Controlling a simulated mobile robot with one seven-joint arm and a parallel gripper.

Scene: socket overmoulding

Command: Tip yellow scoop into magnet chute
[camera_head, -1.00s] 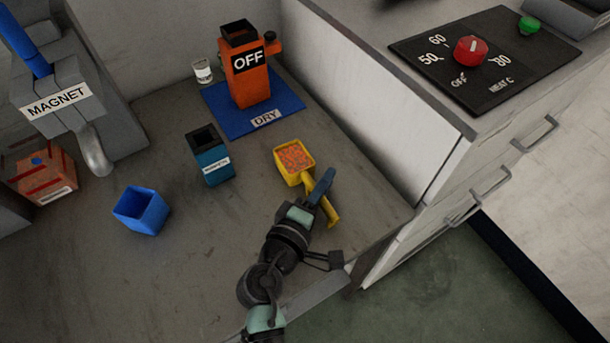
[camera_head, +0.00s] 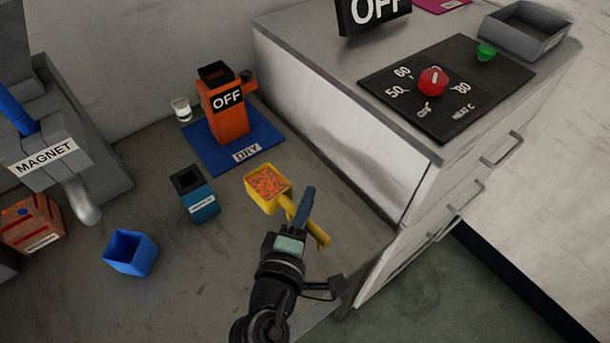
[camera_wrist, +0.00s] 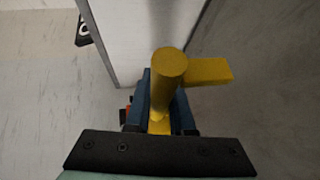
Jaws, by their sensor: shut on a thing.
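The yellow scoop (camera_head: 257,201) holds orange-red granules (camera_head: 267,181) in its square bowl, which looks about level. My gripper (camera_head: 302,212) is shut on the scoop's yellow handle, with the bowl pointing up and left in the head view. In the wrist view, the yellow handle (camera_wrist: 170,75) stands between my gripper's blue fingers (camera_wrist: 160,105); the bowl is mostly hidden there. The grey magnet unit (camera_head: 45,155), labelled MAGNET, stands at the far left with a blue part on top and a curved metal spout. My gripper is well to its right.
A blue open bin (camera_head: 130,255) and a brown labelled box (camera_head: 35,225) are near the magnet unit. A teal container (camera_head: 201,205) stands between bin and scoop. An orange OFF unit (camera_head: 226,115) stands on a blue DRY mat (camera_head: 205,153). A white cabinet wall (camera_head: 330,115) rises on the right.

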